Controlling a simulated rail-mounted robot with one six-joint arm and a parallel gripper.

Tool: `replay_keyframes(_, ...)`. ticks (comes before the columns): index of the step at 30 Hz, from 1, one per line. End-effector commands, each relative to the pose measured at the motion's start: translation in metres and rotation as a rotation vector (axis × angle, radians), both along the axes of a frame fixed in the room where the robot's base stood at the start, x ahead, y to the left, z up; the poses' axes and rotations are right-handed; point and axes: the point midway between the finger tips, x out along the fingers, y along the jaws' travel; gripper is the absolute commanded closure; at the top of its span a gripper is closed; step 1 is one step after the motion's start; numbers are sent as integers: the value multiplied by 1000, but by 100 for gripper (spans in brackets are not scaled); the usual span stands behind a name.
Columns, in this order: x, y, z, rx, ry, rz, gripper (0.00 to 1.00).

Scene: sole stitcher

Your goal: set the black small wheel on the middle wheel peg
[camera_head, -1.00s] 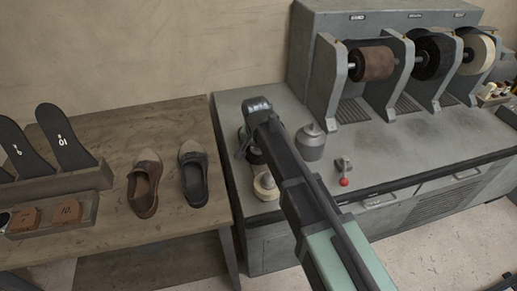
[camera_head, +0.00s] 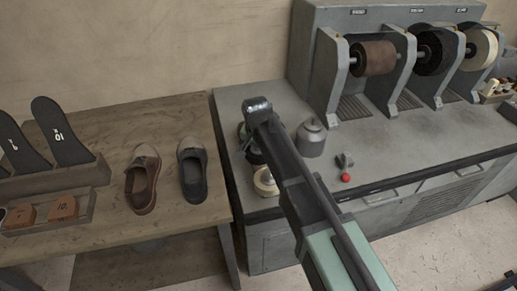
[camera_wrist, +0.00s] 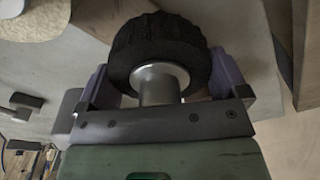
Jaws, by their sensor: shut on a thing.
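In the wrist view the black small wheel (camera_wrist: 160,42) sits between the two purple fingers of my gripper (camera_wrist: 160,85), which is shut on it. A silver flange and short cylinder (camera_wrist: 160,86) are at the wheel's centre; I cannot tell whether they are its hub or a peg. In the head view my gripper (camera_head: 246,142) is over the left end of the grey bench, partly hidden by my arm. A dark round shape (camera_head: 255,157) beside my arm may be the black wheel. The middle wheel peg is not clearly visible, so I cannot tell whether the wheel is around it.
A cream wheel (camera_head: 265,182) sits at the bench's near left. A grey metal pot (camera_head: 311,138) and a red-knobbed lever (camera_head: 345,174) stand right of my arm. Roller machines (camera_head: 373,57) fill the back. A wooden table (camera_head: 110,232) with shoes adjoins on the left.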

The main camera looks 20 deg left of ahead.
Motion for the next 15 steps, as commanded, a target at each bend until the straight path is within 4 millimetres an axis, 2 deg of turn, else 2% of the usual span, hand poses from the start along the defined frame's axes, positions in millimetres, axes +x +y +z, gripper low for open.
replay_keyframes(14, 0, 0, -5, 0, 0, 0, 38)
replay_keyframes(15, 0, 0, -5, 0, 0, 0, 3)
